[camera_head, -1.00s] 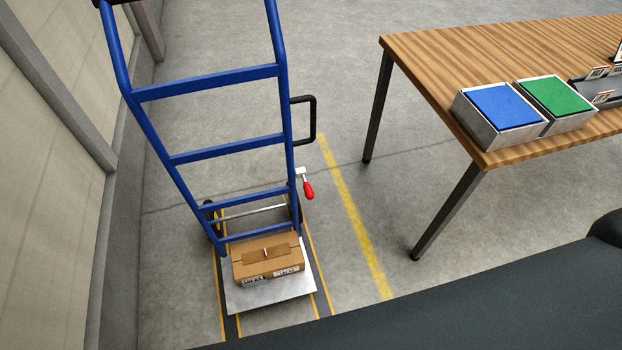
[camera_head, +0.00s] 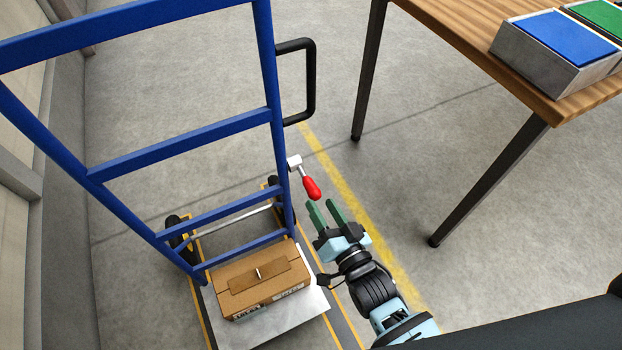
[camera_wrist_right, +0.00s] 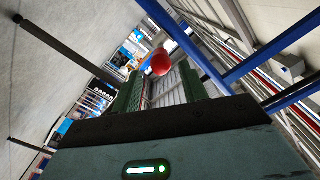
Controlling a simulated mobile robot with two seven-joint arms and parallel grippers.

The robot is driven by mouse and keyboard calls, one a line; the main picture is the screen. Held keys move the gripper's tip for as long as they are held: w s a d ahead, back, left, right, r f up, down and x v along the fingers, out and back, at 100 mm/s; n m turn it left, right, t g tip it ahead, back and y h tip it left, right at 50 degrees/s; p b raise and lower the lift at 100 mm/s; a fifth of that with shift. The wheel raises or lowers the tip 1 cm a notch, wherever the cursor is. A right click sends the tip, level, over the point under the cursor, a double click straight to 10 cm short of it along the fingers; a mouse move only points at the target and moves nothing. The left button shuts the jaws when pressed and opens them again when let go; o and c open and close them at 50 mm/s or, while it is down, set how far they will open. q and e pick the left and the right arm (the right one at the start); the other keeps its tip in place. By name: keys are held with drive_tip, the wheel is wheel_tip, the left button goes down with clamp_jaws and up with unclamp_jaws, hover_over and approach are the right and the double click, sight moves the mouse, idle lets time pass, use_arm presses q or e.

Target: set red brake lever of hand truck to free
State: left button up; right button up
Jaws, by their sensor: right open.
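The blue hand truck (camera_head: 180,144) stands upright at the left in the head view. Its red brake lever (camera_head: 311,188) hangs from a pale pivot (camera_head: 294,163) on the right rail and slants down to the right. My right gripper (camera_head: 325,210) is open, its green fingers pointing up toward the lever, just below it and apart from it in that view. In the right wrist view the red lever end (camera_wrist_right: 161,63) shows ahead, between the green fingers (camera_wrist_right: 160,92). Nothing is between the pads that I can see touching. My left gripper is not in view.
A cardboard box (camera_head: 258,280) lies on the hand truck's metal toe plate (camera_head: 290,325). A black handle loop (camera_head: 311,80) juts from the right rail above the lever. A wooden table (camera_head: 480,45) with bins (camera_head: 555,60) stands at the right. Floor between them is clear.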

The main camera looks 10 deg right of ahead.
sight(311, 186)
drive_tip(key=shift+w+r, duration=0.15)
drive_tip(key=shift+w, duration=0.1)
drive_tip(key=shift+w+a, duration=0.15)
drive_tip(key=shift+w, duration=0.15)
drive_tip(key=b+x, duration=0.1)
drive_tip(key=x, duration=0.4)
drive_tip(key=shift+w+a+b, duration=0.15)
drive_tip(key=shift+w+b, duration=0.15)
drive_tip(key=shift+w, duration=0.05)
drive_tip(key=shift+w+a, duration=0.15)
drive_tip(key=shift+w, duration=0.35)
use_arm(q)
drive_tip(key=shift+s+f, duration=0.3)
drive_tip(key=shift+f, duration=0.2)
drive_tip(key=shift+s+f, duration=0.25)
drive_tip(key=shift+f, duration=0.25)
use_arm(e)
clamp_jaws()
